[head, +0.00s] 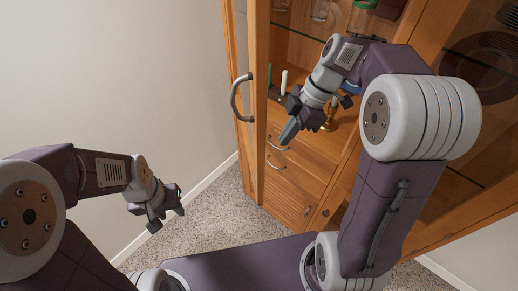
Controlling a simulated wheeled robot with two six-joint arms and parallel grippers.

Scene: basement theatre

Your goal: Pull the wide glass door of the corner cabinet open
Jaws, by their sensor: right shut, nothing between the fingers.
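The corner cabinet (300,165) is orange-brown wood and stands at the upper right. Its wide glass door (260,60) stands swung out on the left, seen nearly edge-on, with a narrow strip of glass between its wooden stiles. A curved grey handle (236,98) sits on the door's left side. My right gripper (288,132) is shut and empty, to the right of the door, between it and the shelves; I see no clear contact. My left gripper (168,208) is empty, left of and below the door, with its fingers apart.
Inside the cabinet are white and green candles (283,82), a brass piece (329,116) and glassware (321,10). Drawers with grey pulls (276,164) lie below. Dark plates (487,58) show at the right. A bare wall (120,70) and speckled carpet (215,220) lie to the left.

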